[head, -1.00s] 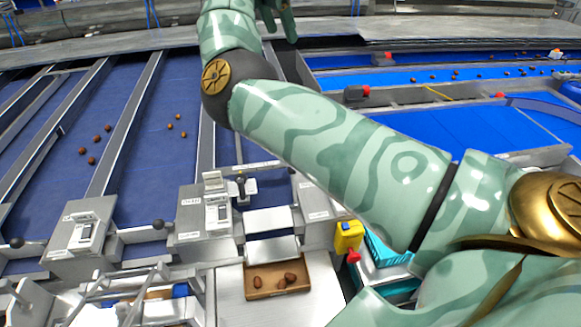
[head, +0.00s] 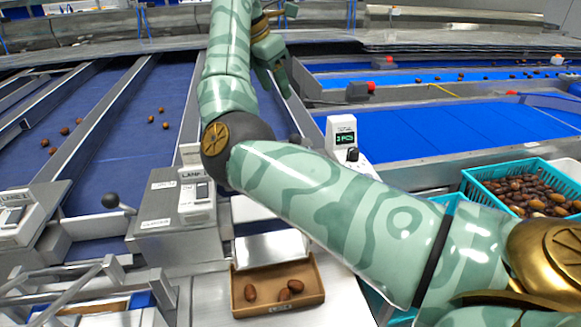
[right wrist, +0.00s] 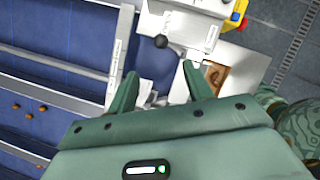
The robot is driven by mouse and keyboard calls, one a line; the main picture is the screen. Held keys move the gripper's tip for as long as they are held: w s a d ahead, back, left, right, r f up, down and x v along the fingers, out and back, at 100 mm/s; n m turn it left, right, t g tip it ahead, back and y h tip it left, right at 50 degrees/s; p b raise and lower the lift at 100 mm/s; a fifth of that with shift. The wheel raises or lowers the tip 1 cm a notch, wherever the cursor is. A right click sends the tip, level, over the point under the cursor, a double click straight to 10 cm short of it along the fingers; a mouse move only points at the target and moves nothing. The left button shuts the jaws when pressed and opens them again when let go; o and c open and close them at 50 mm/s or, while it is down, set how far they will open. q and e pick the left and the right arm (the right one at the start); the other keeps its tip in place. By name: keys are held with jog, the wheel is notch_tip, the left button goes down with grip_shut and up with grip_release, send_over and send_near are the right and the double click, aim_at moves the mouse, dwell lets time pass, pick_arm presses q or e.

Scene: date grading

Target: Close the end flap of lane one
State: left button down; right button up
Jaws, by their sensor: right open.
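Lane one's control box (head: 185,210), with a printed lane label, stands left of my right arm in the head view. My arm hides the lane's end and its flap there; a pale metal chute (head: 270,248) shows below it. My right gripper (head: 272,82) is at the top of the head view, over the lanes, with fingers apart and empty. In the right wrist view its two fingers (right wrist: 160,82) spread over the lane end. A black lever knob (right wrist: 161,42) shows ahead, beyond the fingertips and apart from them. The flap's position is unclear. My left gripper is out of view.
A counter (head: 341,135) reads PCS. A teal crate (head: 478,195) of dates is at right. Lane two's box (head: 20,215) and another black knob (head: 110,200) are at left.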

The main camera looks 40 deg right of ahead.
jog(key=b+x, duration=0.5)
jog(key=x, duration=1.2)
jog(key=shift+f, duration=0.3)
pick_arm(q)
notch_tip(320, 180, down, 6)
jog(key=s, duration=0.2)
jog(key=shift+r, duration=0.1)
pick_arm(e)
grip_shut()
